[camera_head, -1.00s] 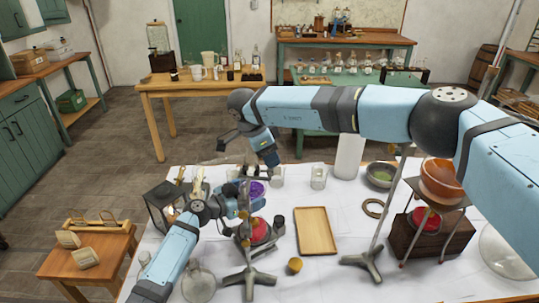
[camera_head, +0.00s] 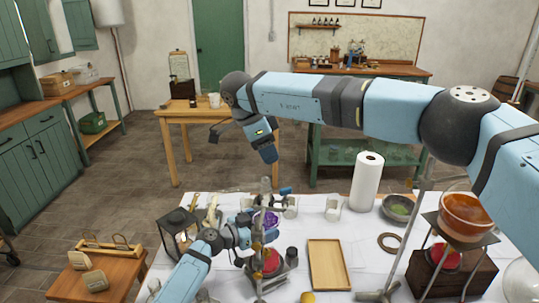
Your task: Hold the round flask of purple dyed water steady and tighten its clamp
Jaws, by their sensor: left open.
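The round flask of purple dyed water (camera_head: 268,220) shows as a small purple patch above the white work table, partly hidden by my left gripper and the stand parts around it. A stand with a red heating unit (camera_head: 266,262) is below it. The clamp is too small and crowded to make out clearly. My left gripper (camera_head: 252,233) is open just left of the flask; I cannot tell whether it touches it. My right gripper (camera_head: 269,154) points down above the flask, apart from it; its fingers are not clear.
An orange bowl (camera_head: 467,214) stands on a tripod further right. A dark lantern (camera_head: 177,232) stands left of my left gripper.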

